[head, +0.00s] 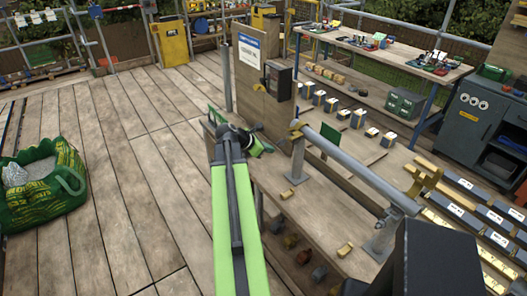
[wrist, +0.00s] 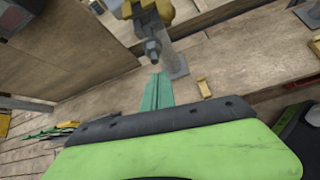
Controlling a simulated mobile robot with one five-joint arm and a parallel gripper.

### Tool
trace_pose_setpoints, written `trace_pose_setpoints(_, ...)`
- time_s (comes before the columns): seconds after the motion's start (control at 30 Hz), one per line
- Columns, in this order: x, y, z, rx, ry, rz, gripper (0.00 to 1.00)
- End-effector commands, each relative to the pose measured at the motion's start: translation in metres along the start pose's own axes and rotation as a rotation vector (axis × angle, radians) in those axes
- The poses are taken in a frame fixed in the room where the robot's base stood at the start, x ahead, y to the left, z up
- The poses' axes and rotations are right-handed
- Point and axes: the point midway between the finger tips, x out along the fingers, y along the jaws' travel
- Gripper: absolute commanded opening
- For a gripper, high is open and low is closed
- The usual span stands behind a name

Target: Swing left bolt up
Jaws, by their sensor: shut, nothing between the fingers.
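A grey pipe (head: 362,170) rests across two posts, with a yellow coupler (head: 296,129) at its left end. In the wrist view the left coupler (wrist: 150,10) shows near the top. Its grey left bolt (wrist: 153,47) hangs downward with a nut at its lower end. My gripper (head: 268,149) is just left of the left post in the head view. In the wrist view its green fingers (wrist: 158,80) are together and empty, just below the bolt's end. A small gap seems to lie between them, but contact is hard to judge.
A wooden board (head: 262,80) with a grey box stands behind the left post. A small yellow block (head: 287,194) lies on the bench near the post foot. Open deck lies left, with a green bag (head: 40,188).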

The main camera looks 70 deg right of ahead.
Motion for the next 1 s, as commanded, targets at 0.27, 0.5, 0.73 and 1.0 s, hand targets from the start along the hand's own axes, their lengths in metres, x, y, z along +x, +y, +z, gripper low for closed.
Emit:
trace_pose_setpoints(0.27, -0.003, 0.0, 0.011, 0.0, 0.0, -0.001, 0.0)
trace_pose_setpoints(0.5, -0.003, 0.0, 0.011, 0.001, 0.001, -0.001, 0.0)
trace_pose_setpoints(0.73, -0.007, 0.001, 0.018, 0.004, 0.039, -0.01, 0.0)
trace_pose_setpoints(1.0, -0.012, 0.004, 0.027, 0.009, 0.109, -0.023, 0.0)
